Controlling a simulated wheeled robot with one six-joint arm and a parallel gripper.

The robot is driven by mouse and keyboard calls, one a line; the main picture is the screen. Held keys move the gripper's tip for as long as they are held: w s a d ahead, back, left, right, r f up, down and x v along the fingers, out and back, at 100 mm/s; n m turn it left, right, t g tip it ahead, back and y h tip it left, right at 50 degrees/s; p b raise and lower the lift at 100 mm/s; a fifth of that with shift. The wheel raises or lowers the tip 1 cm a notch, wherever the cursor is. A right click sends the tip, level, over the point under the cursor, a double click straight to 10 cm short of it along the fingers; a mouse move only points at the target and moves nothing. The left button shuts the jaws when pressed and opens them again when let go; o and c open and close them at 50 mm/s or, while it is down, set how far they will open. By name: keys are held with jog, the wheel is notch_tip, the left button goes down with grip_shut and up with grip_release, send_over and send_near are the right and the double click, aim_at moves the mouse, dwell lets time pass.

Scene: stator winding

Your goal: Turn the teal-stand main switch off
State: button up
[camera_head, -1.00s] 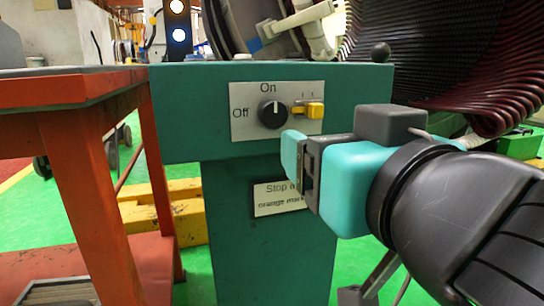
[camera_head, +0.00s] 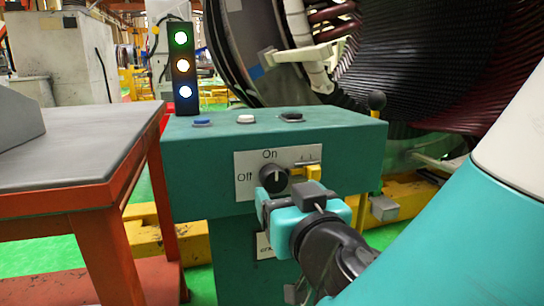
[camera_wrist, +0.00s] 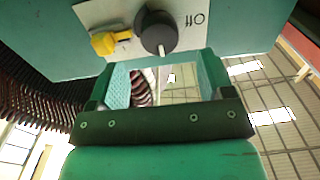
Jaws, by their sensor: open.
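The teal stand (camera_head: 345,150) carries a white plate (camera_head: 246,160) marked "On" at the top and "Off" at the left. On it sits a round black main switch knob (camera_head: 273,177). Its white pointer faces up, toward "On". In the wrist view the panel appears upside down, and the knob (camera_wrist: 157,32) has its white mark pointing down. My gripper (camera_head: 263,205) is just below the knob in the head view. In the wrist view its two fingers (camera_wrist: 162,75) are spread with nothing between them. I cannot tell whether they touch the knob.
A yellow tab (camera_head: 313,173) sits right of the knob, close to my gripper. Blue, white and black buttons (camera_head: 245,119) are on the stand top, with a lit light tower (camera_head: 182,65) behind. An orange-framed table (camera_head: 85,195) stands left; the large stator (camera_head: 400,70) is behind right.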

aim_at(276, 182)
jog(key=p+x, duration=0.1)
jog(key=x, duration=0.5)
jog(key=shift+f, duration=0.1)
jog(key=c, duration=0.9)
